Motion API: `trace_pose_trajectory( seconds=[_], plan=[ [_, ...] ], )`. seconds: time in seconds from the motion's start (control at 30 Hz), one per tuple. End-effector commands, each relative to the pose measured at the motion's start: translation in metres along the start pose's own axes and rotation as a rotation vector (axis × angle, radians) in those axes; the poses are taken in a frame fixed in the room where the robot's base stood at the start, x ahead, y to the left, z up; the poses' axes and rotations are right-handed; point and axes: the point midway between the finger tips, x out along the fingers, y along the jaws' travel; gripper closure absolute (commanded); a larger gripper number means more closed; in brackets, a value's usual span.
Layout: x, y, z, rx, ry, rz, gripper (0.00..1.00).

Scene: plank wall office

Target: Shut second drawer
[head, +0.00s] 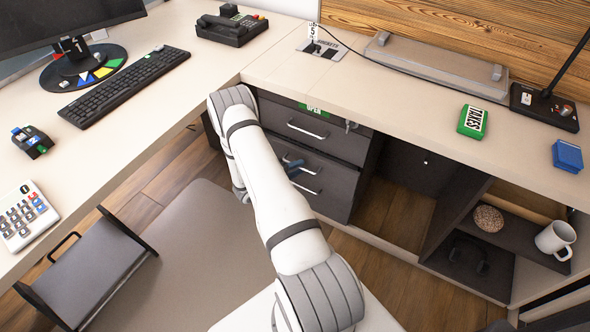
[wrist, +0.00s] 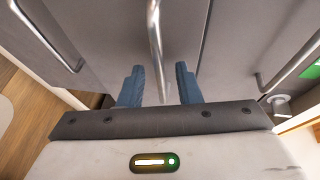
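The second drawer's bar handle (head: 302,166) is partly hidden by my gripper (head: 293,170). In the wrist view, which looks at the fronts sideways, this handle (wrist: 155,45) runs between the two blue fingers of my gripper (wrist: 159,76). The fingers are open, one on each side of the bar; I cannot tell if they touch it. The top drawer (head: 325,136) looks closed, with its handle on the right in the wrist view (wrist: 290,65). How far out the second drawer stands is unclear.
A lower handle (head: 303,188) is just below, on the left in the wrist view (wrist: 40,38). A key (head: 350,126) sticks out of the top drawer. Open shelves (head: 505,235) are to the right.

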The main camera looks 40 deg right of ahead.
Motion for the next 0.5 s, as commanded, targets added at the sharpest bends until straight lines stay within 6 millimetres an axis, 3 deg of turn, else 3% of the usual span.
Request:
trace_pose_trajectory(
  seconds=[0.07,0.43,0.5],
  plan=[
    [-0.0003,0.0000,0.0001,0.000,0.000,0.000,0.69],
    [-0.0009,0.0001,0.0002,0.000,-0.001,0.000,1.00],
    [-0.0009,0.0002,0.0003,0.000,-0.001,0.000,1.00]
  ],
)
